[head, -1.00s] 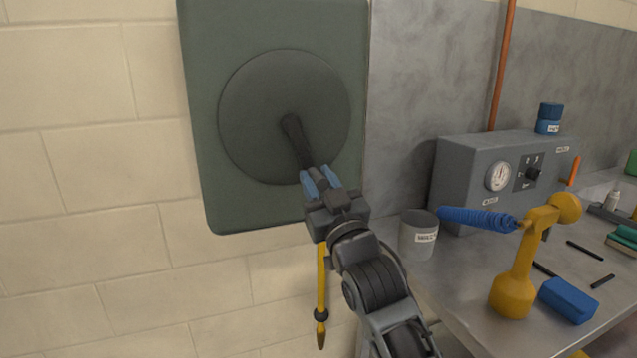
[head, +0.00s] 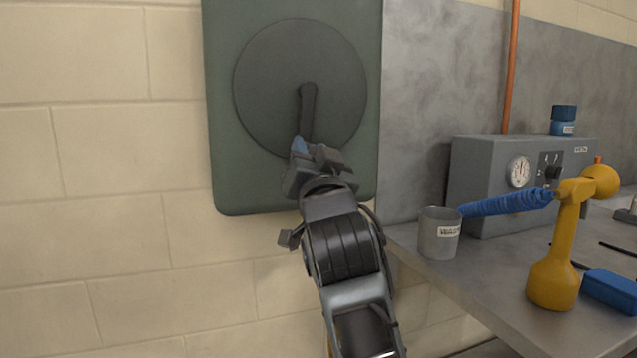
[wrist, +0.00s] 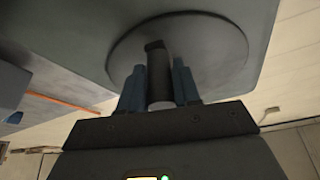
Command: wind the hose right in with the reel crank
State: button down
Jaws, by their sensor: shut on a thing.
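The hose reel shows as a round dark disc (head: 262,92) on a green wall housing (head: 228,185). Its black crank (head: 308,100) points almost straight down from the hub. My gripper (head: 302,148) is at the crank's lower end, partly hidden by my own wrist. In the wrist view, the blue fingers of my gripper (wrist: 158,85) stand on either side of the crank (wrist: 155,60) and are shut on it, with the disc (wrist: 215,50) behind. No hose can be made out now; my arm covers the area below the housing.
A metal bench (head: 470,290) stands to the right, close to my arm. The wall left of the reel is bare.

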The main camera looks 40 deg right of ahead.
jog(key=w+a+r+m+g+h+b, duration=0.3)
jog(key=a+r+m+g+b, duration=0.2)
jog(key=a+m+b, duration=0.5)
jog(key=shift+w+d+r+m+g+y+p, duration=0.1)
jog(key=shift+d+r+m+g+y+p, duration=0.35)
jog(key=shift+r+m+p, duration=1)
jog(key=shift+s+d+r+m+g+y+p, duration=0.1)
jog(key=shift+d+r+m+g+y+p, duration=0.45)
jog(key=shift+r+m, duration=1.35)
jog(key=shift+w+d+r+m+g+y+p, duration=0.15)
jog(key=shift+r+m+y+p, duration=0.35)
jog(key=shift+r+m+p, duration=1.25)
jog(key=shift+d+f+m+b, duration=0.1)
jog(key=shift+f+m+b, duration=0.2)
jog(key=shift+f+m, duration=0.25)
jog(key=c, duration=0.9)
grip_release()
jog(key=shift+f, duration=0.1)
jog(key=shift+v, duration=3.95)
